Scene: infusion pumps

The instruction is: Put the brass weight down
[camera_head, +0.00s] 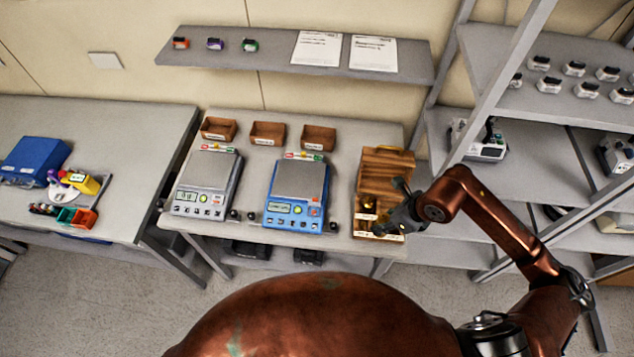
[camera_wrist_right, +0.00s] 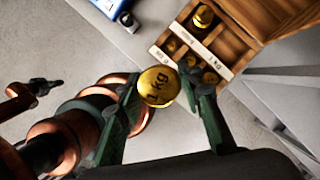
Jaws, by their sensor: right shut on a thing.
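The brass weight (camera_wrist_right: 158,86), marked "1 kg" on its round top, is between the two fingers of my right gripper (camera_wrist_right: 163,98), which is shut on it. In the head view my right gripper (camera_head: 386,222) is over the front part of the open wooden weight box (camera_head: 384,163), and the held weight is hard to make out there. The wrist view shows the box (camera_wrist_right: 237,47) beyond the fingers, with labelled compartments and other brass weights (camera_wrist_right: 203,17) inside. The held weight appears apart from the box.
A blue scale (camera_head: 296,190) and a grey scale (camera_head: 208,182) stand left of the box on the table. Small wooden trays (camera_head: 268,133) line the table's back. A shelf rack (camera_head: 500,150) stands close on the right. Little bare table shows around the box.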

